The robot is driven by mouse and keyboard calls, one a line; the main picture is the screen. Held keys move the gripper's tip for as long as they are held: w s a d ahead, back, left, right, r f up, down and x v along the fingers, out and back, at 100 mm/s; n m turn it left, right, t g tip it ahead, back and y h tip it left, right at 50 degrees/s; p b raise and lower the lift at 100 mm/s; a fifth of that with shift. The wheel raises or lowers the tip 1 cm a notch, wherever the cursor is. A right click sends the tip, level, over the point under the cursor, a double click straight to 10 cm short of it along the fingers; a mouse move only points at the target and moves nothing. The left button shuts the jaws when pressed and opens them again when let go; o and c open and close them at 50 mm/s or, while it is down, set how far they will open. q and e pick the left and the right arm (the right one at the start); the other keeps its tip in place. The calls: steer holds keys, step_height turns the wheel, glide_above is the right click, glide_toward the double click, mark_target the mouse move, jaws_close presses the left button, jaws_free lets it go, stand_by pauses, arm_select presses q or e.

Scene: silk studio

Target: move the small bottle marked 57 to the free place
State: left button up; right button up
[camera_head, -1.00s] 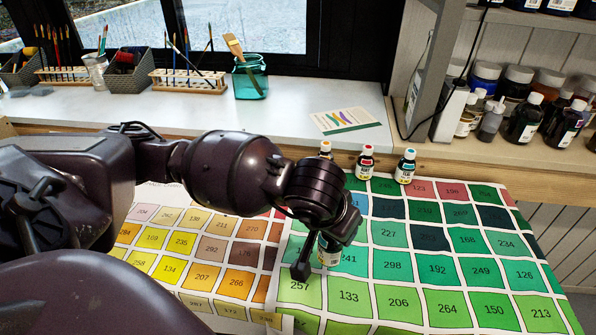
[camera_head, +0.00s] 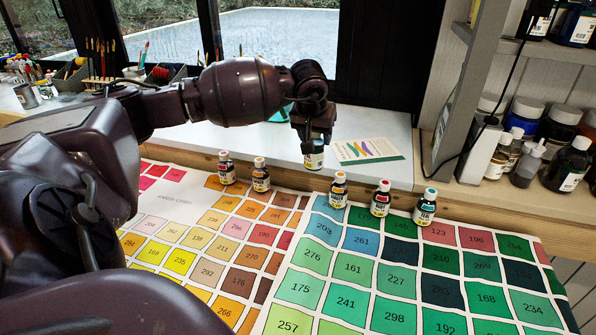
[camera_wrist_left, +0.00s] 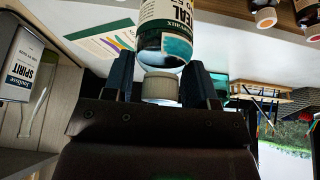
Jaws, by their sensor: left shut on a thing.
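My left gripper (camera_head: 314,140) is shut on a small bottle (camera_head: 313,158) with a white label. It holds the bottle up in front of the white sill, above the row of small bottles. In the left wrist view the fingers (camera_wrist_left: 163,85) grip the pale cap, and the label of the held bottle (camera_wrist_left: 168,20) reads TEAL; no 57 is legible. My right gripper is not in view.
The green chart (camera_head: 290,262) lies in front. A card (camera_head: 366,151) lies on the sill (camera_head: 400,134).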

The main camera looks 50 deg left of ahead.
arm_select(q)
steer(key=w+a+r+n, duration=0.1)
steer(key=a+r, duration=0.3)
steer(key=a, duration=0.2)
steer(key=shift+a+f+b, duration=0.15)
steer(key=shift+f+b, duration=0.1)
steer(key=shift+f, duration=2.9)
steer(key=shift+a+f+b, duration=0.2)
steer(key=shift+f, duration=2.95)
steer(key=shift+a+f+b, duration=0.15)
steer(key=shift+f+b, duration=0.1)
steer(key=shift+f, duration=2.9)
steer(key=shift+f, duration=0.2)
steer(key=o, duration=1.2)
steer(key=shift+o, duration=0.2)
steer(key=shift+r, duration=0.15)
